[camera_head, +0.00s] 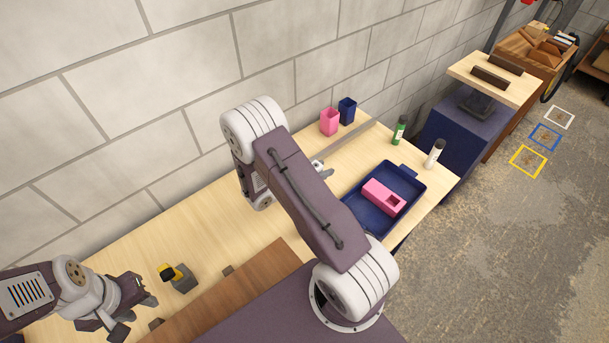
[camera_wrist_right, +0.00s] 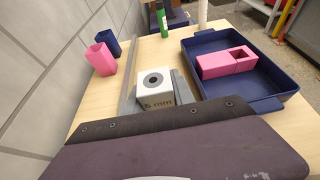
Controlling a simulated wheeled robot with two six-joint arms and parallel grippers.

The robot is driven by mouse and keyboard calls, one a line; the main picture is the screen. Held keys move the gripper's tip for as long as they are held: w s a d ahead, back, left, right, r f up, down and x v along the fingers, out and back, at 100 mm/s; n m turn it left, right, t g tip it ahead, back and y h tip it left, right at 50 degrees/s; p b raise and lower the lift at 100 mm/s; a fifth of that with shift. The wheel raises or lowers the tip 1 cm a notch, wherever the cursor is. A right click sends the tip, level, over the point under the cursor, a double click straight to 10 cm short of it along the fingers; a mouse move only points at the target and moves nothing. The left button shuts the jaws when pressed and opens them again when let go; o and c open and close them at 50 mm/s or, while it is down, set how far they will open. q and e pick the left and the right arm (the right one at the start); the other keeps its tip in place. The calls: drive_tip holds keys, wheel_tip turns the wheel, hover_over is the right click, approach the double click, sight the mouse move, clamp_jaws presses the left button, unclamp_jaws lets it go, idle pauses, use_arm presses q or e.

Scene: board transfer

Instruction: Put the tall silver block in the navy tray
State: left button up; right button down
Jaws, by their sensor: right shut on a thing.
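A pale silver block (camera_wrist_right: 154,92) with a dark round hole and "5 mm" lettering is in the right wrist view, held in my right gripper (camera_wrist_right: 160,100). In the head view my right arm hides most of that gripper, and the block cannot be made out clearly there. The navy tray (camera_head: 412,215) lies on the right part of the table, to the right of the gripper. It also shows in the right wrist view (camera_wrist_right: 203,66). A pink block (camera_head: 383,196) with a square opening lies inside the tray. My left gripper (camera_head: 137,307) is open and empty at the lower left.
A pink cup (camera_head: 329,122) and a navy cup (camera_head: 347,110) stand by the wall. A metal strip (camera_head: 352,139) lies in front of them. A green bottle (camera_head: 399,130) and a white bottle (camera_head: 434,154) stand behind the tray. A yellow-and-grey object (camera_head: 180,278) sits near my left gripper.

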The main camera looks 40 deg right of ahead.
drive_tip(key=shift+s+d+r, duration=0.2)
drive_tip(key=shift+d+r, duration=0.2)
drive_tip(key=shift+d, duration=0.15)
